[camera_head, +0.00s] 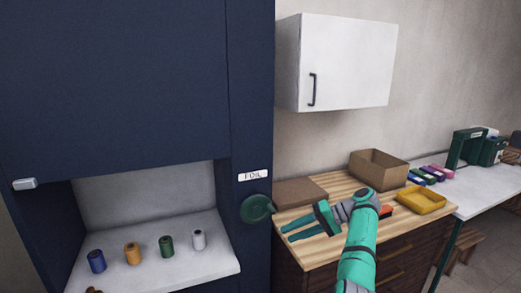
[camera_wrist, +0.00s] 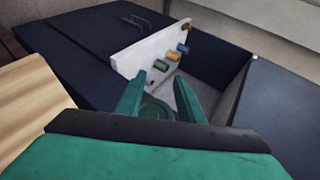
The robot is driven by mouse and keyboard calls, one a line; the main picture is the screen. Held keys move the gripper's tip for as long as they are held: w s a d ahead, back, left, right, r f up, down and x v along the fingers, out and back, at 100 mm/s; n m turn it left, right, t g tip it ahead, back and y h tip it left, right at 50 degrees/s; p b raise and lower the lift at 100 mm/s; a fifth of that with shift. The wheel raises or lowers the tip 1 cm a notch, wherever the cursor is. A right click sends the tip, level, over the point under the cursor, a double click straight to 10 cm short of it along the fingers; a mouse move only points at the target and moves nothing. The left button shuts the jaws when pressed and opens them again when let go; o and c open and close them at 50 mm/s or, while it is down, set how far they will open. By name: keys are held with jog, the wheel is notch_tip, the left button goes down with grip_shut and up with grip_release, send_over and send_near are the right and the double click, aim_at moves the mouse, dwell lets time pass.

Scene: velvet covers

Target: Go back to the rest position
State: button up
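My gripper (camera_head: 287,233) is at the end of my teal arm, over the wooden worktop and pointing left toward the dark blue cabinet. In the wrist view my gripper (camera_wrist: 159,80) has its two teal fingers apart, with nothing held between them. A round green knob (camera_head: 257,208) is on the cabinet's front, under a label reading "FOIL". It also shows in the wrist view (camera_wrist: 155,108), beyond and between the fingers. In the head view the fingertips look apart from the knob.
Blue (camera_head: 97,261), orange (camera_head: 132,253), green (camera_head: 166,246) and white (camera_head: 198,239) spools stand on the cabinet's white shelf (camera_head: 205,263). The worktop holds an open cardboard box (camera_head: 378,168), a flat brown box (camera_head: 300,192) and a yellow tray (camera_head: 421,199). A white wall cupboard (camera_head: 345,62) hangs above.

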notch_tip(320, 180, down, 36)
jog(key=s+r+m+t+h, duration=0.1)
jog(key=s+m+t+h, duration=0.1)
jog(key=m+t+h, duration=0.25)
jog(key=s+a+f+t+h, duration=0.2)
jog(key=s+f+h, duration=0.4)
jog(key=s+f, duration=1.35)
jog(key=s+a+r+t+h, duration=0.15)
jog(key=s+r, duration=0.25)
jog(key=s, duration=0.8)
jog(key=s+a+r+t+h, duration=0.1)
jog(key=s+a+r+t, duration=0.2)
jog(key=s, duration=0.9)
jog(key=s+a+r+n+t, duration=0.1)
jog(key=s+r, duration=0.3)
jog(key=r, duration=0.5)
jog(key=s+a+r+n+t, duration=0.1)
jog(key=s+a+r, duration=0.1)
jog(key=s+r, duration=0.3)
jog(key=s+a+r+n+t+y, duration=0.1)
jog(key=s+r, duration=0.4)
jog(key=r, duration=0.9)
jog(key=shift+a, duration=0.3)
